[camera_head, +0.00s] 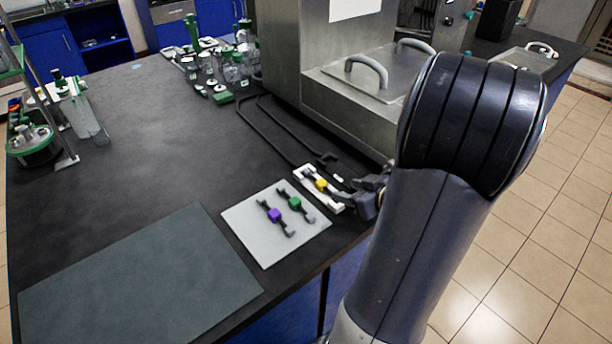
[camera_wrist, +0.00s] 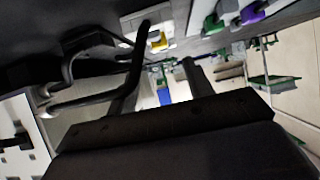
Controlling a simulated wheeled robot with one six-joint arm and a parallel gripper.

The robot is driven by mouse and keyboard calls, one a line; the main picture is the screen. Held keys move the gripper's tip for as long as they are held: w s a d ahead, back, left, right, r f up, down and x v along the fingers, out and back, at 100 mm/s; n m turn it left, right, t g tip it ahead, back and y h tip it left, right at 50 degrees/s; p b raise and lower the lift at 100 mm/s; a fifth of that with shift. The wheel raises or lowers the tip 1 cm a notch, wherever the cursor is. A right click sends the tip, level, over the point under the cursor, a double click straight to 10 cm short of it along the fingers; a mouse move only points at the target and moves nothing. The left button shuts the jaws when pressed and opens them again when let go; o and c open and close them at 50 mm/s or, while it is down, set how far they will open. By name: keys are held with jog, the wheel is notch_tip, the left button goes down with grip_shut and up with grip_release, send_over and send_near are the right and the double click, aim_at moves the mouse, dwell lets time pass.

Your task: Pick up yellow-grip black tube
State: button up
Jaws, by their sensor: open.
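The black tube with the yellow grip (camera_head: 321,184) lies in a small white holder (camera_head: 300,175) on the dark bench, close to the front of the steel machine. Its yellow grip (camera_wrist: 159,42) also shows in the wrist view, above and between my fingers. My gripper (camera_head: 352,192) is at the right end of the holder, low beside the tube. In the wrist view my gripper (camera_wrist: 163,72) has its two fingers apart with nothing held between them. Whether a finger touches the tube or holder cannot be told.
A light grey mat (camera_head: 262,241) left of the holder bears a purple-grip tube (camera_head: 275,215) and a green-grip tube (camera_head: 295,203). Black hoses (camera_head: 272,133) run behind the holder to the steel machine (camera_head: 345,105). Glassware stands at the back. The bench's left middle is clear.

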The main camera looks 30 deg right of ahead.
aim_at(324, 184)
jog(key=b+x, duration=0.2)
jog(key=x, duration=0.8)
jog(key=shift+w, duration=0.1)
jog(key=shift+c, duration=0.6)
jog(key=c, duration=0.9)
jog(key=shift+c, duration=0.2)
